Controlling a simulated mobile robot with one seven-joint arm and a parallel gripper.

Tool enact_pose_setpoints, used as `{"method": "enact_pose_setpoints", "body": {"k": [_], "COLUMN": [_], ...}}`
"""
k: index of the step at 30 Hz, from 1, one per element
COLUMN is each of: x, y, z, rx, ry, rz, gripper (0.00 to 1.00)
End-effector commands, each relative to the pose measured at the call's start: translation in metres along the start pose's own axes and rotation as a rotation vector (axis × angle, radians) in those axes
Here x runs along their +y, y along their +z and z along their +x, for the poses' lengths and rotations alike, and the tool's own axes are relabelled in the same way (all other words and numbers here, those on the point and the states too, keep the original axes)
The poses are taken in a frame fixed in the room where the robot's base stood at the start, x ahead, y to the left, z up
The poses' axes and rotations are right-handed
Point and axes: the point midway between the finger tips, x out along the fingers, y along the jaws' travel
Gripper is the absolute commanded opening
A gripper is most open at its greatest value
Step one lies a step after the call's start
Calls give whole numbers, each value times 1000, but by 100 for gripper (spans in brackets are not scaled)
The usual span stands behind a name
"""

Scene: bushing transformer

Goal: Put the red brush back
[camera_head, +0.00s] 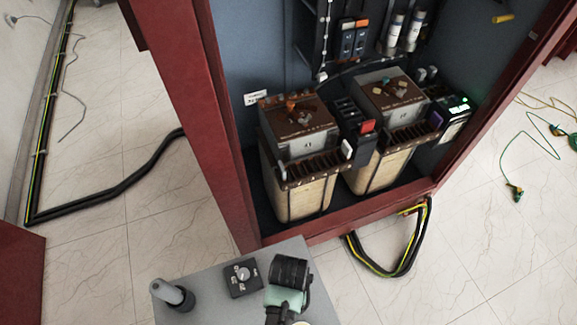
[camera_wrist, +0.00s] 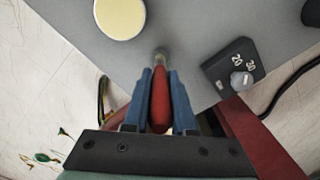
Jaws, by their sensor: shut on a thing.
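The red brush (camera_wrist: 160,104) is between the blue fingers of my gripper (camera_wrist: 160,78) in the wrist view. The gripper is shut on its red handle. The brush's pale tip extends beyond the fingertips, over the grey surface (camera_wrist: 192,30). I cannot tell whether the tip touches that surface. In the head view my wrist (camera_head: 288,285) is at the bottom, above the grey surface (camera_head: 218,308); the fingers and the brush are hidden there.
A round cream-topped thing (camera_wrist: 120,17) and a black dial box (camera_wrist: 234,68) flank the brush tip. The dial box (camera_head: 243,279) and a grey cylinder (camera_head: 174,294) show in the head view. A red cabinet (camera_head: 214,120) with two transformers stands beyond; cables (camera_head: 400,250) lie on the floor.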

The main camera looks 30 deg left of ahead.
Motion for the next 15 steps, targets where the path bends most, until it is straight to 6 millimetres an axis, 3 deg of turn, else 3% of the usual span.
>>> {"method": "enact_pose_setpoints", "body": {"k": [9,10,14,15], "x": [0,0,0,0], "y": [0,0,0,0], "z": [4,3,3,3], "rx": [-1,-1,-1,-1], "ry": [0,0,0,0], "rz": [0,0,0,0], "gripper": [0,30,53,54]}}
